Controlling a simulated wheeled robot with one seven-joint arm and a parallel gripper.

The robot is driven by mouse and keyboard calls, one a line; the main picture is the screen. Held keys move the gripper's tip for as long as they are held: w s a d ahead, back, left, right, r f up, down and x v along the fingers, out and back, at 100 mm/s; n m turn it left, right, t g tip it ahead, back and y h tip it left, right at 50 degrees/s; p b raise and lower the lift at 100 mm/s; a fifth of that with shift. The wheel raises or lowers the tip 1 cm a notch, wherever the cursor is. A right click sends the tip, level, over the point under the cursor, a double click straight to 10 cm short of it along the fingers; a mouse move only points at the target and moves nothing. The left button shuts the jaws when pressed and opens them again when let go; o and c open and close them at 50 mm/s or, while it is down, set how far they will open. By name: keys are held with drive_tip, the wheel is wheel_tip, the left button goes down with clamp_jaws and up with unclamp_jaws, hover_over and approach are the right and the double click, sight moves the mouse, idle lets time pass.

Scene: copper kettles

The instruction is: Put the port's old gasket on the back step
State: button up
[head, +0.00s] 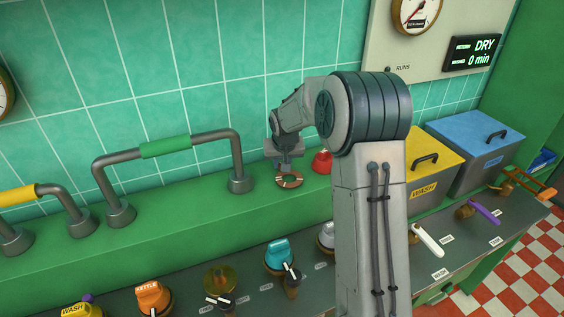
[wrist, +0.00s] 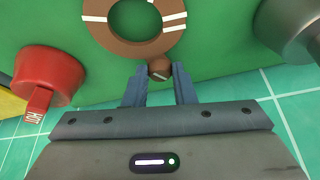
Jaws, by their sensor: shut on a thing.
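The old gasket (head: 289,186) is a flat brown ring with white stripes and a small round tab. My gripper (head: 289,166) points down over the green back step (head: 190,222) and is shut on the gasket's tab. In the wrist view my gripper (wrist: 160,85) has the tab between its fingertips, and the ring (wrist: 105,38) extends beyond them, partly cut off by the frame. The ring is at or just above the step; I cannot tell if it touches. A brass fitting (head: 220,279) on the front counter may be the port; I cannot tell.
A red cap (head: 321,163) marked HOT stands on the step close right of the gasket; it also shows in the wrist view (wrist: 48,78). A grey pipe with a green sleeve (head: 165,147) stands to the left. Yellow (head: 428,165) and blue (head: 470,135) lidded bins are at right.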

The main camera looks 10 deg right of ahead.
drive_tip(key=shift+f+b, duration=0.45)
drive_tip(key=shift+b, duration=0.05)
drive_tip(key=o, duration=1)
drive_tip(key=b+v, duration=0.2)
drive_tip(key=v, duration=1.1)
drive_tip(key=shift+r, duration=0.4)
drive_tip(key=shift+s, duration=0.1)
drive_tip(key=s, duration=1.4)
drive_tip(key=shift+r+g, duration=0.3)
drive_tip(key=shift+r, duration=0.15)
drive_tip(key=shift+n+g, duration=0.5)
drive_tip(key=s+f, duration=0.1)
drive_tip(key=s, duration=0.5)
drive_tip(key=s+f, duration=0.2)
drive_tip(key=s, duration=0.4)
drive_tip(key=s+f, duration=0.2)
drive_tip(key=s, duration=0.4)
drive_tip(key=shift+d+f, duration=0.1)
drive_tip(key=shift+f, duration=0.1)
drive_tip(key=shift+c, duration=0.3)
